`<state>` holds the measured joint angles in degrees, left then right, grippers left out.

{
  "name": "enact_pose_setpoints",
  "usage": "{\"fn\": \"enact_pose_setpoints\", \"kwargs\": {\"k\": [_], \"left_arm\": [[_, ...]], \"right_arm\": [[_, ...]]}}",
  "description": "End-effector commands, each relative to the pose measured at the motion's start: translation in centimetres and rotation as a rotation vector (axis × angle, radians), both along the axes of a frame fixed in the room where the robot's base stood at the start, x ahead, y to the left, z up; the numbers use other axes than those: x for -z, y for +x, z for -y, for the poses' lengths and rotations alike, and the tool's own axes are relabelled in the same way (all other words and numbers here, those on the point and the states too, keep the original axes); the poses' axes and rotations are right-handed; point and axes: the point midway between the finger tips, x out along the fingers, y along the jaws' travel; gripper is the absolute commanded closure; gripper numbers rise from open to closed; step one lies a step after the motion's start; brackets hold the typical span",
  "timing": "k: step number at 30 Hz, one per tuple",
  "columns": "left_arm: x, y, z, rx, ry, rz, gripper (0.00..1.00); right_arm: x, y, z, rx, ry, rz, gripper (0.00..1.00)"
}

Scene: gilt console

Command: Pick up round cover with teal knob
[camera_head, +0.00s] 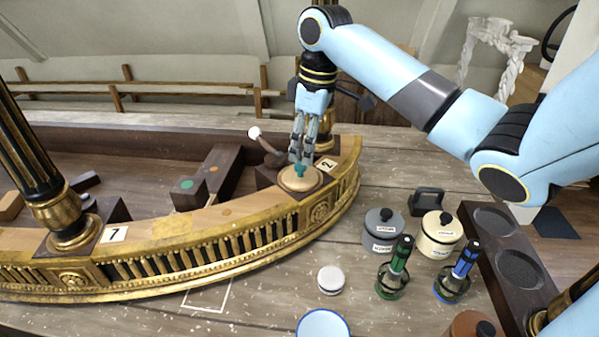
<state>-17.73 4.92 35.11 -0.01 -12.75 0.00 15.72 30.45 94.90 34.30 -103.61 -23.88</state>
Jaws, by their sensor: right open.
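The round cover (292,182) is a tan disc with a teal knob (300,169) on top. It sits on a dark square base at the right end of the gilt console (200,248), beside the tag marked 2. My right gripper (302,157) points down from above, its fingers open directly over the teal knob. The fingertips are at the knob's height or just above it; I cannot tell whether they touch it. My left gripper is not in view.
Grey (383,228) and cream (440,234) lidded pots stand right of the console, near green (394,272) and blue (458,275) handled glass items. A small white-lidded jar (331,279) stands in front. A white-knobbed lever (255,133) rises just left of my gripper.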

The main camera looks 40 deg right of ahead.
Motion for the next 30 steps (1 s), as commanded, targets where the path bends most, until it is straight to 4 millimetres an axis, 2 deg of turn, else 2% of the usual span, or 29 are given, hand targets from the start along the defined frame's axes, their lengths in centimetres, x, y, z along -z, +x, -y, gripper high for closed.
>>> {"fn": "enact_pose_setpoints", "kwargs": {"k": [5,10,15,22,30], "left_arm": [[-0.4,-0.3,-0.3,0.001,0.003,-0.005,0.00],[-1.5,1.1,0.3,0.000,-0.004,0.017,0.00],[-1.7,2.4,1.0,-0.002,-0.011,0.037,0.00],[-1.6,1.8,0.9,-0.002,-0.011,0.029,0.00],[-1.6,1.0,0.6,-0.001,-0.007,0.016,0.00]], "right_arm": [[1.3,0.3,-0.2,0.001,0.001,-0.002,0.47],[3.7,1.3,-0.6,0.001,0.003,-0.004,0.47],[5.7,1.5,-0.6,0.000,-0.001,-0.002,0.47],[5.9,1.5,-0.5,-0.001,-0.002,0.000,0.47],[5.9,1.5,-0.5,-0.001,-0.002,0.000,0.81]]}}
